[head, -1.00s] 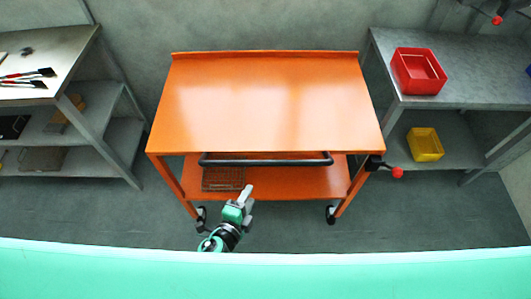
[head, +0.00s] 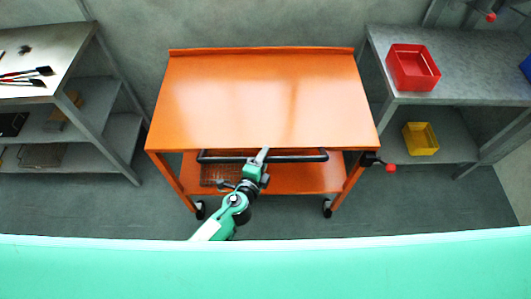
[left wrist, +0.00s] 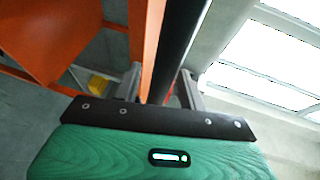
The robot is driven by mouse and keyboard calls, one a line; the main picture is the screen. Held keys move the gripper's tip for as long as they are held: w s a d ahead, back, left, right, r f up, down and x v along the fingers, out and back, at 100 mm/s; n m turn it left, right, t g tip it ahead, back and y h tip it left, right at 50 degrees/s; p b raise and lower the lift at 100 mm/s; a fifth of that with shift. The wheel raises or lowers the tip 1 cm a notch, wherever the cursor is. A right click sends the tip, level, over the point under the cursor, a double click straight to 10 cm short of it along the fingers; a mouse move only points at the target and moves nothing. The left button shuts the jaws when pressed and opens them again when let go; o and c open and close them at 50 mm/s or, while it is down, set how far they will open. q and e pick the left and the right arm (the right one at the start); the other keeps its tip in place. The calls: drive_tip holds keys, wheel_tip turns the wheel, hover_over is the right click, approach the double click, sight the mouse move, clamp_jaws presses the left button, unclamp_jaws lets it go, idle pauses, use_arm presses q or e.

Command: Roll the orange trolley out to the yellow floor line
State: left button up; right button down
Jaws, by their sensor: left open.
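The orange trolley (head: 265,95) stands between two grey benches, with a flat top, a lower shelf and black castors. Its black handle bar (head: 300,156) runs across the front under the top's edge. My left gripper (head: 262,156) is at the bar, a little left of the trolley's middle. In the left wrist view the bar (left wrist: 178,45) runs between the two open fingers (left wrist: 160,85); I cannot tell whether they touch it. A black fitting with a red knob (head: 390,168) is at the trolley's right front side. The yellow floor line is not visible. My right gripper is not in view.
A wire basket (head: 215,175) sits on the trolley's lower shelf. Grey floor (head: 290,222) shows clear in front.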

use_arm(q)
drive_tip(key=shift+x, duration=0.8)
drive_tip(key=shift+c, duration=0.3)
clamp_jaws()
drive_tip(key=shift+s, duration=0.15)
